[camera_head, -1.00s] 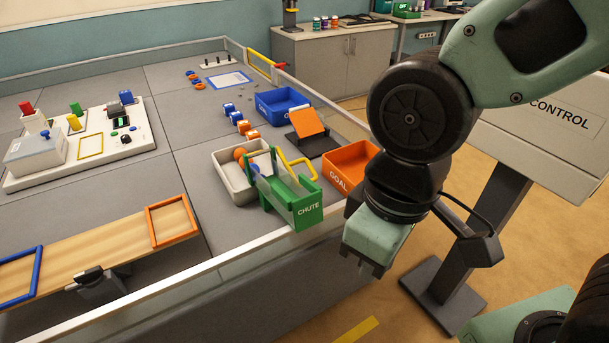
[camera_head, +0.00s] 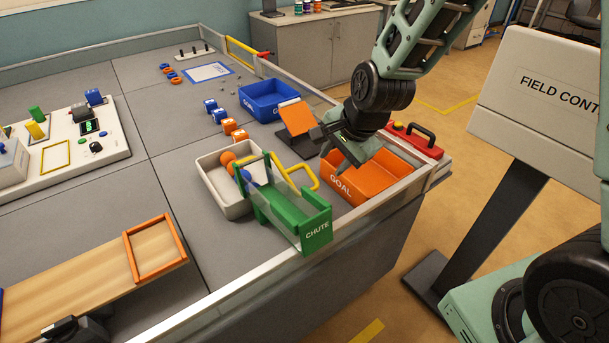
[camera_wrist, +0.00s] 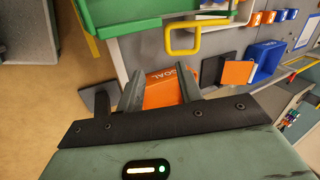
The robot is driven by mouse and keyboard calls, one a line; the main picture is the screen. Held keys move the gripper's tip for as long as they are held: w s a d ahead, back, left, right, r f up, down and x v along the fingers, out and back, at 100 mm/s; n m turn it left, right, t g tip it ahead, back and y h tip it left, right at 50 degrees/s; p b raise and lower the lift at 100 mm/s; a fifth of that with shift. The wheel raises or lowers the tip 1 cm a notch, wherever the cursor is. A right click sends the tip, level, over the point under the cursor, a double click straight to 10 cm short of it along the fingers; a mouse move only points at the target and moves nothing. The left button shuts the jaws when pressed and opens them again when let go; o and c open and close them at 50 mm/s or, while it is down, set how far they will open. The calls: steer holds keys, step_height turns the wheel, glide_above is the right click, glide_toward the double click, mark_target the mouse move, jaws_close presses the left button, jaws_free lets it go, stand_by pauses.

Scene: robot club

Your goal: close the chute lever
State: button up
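The green chute (camera_head: 318,231) stands at the table's near edge, with clear side walls. Its yellow lever (camera_head: 301,168), a bent bar forming a loop, sticks out from the chute's right side. The lever also shows as a yellow loop in the wrist view (camera_wrist: 184,51), beside the green chute (camera_wrist: 140,14). My gripper (camera_head: 336,153) is to the right of the lever, over the orange goal bin, apart from the lever. In the wrist view my gripper (camera_wrist: 162,82) has its two fingers spread with nothing held between them.
The orange goal bin (camera_head: 376,185) is below my gripper, and an orange tilted plate (camera_head: 296,117) stands close on its left. A grey tray (camera_head: 214,187) with orange and blue balls adjoins the chute. A field control panel (camera_head: 540,85) stands at right.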

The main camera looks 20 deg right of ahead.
mark_target(314, 186)
steer(key=shift+m+t, duration=0.3)
steer(key=shift+m, duration=0.4)
steer(key=x, duration=0.6)
steer(key=w+d+x, duration=0.1)
steer(key=x, duration=0.5)
steer(key=d+x, duration=0.1)
steer(key=x, duration=0.5)
steer(key=shift+w+a+f, duration=0.15)
steer(key=shift+w+f, duration=0.05)
steer(key=shift+w, duration=0.2)
jaws_close()
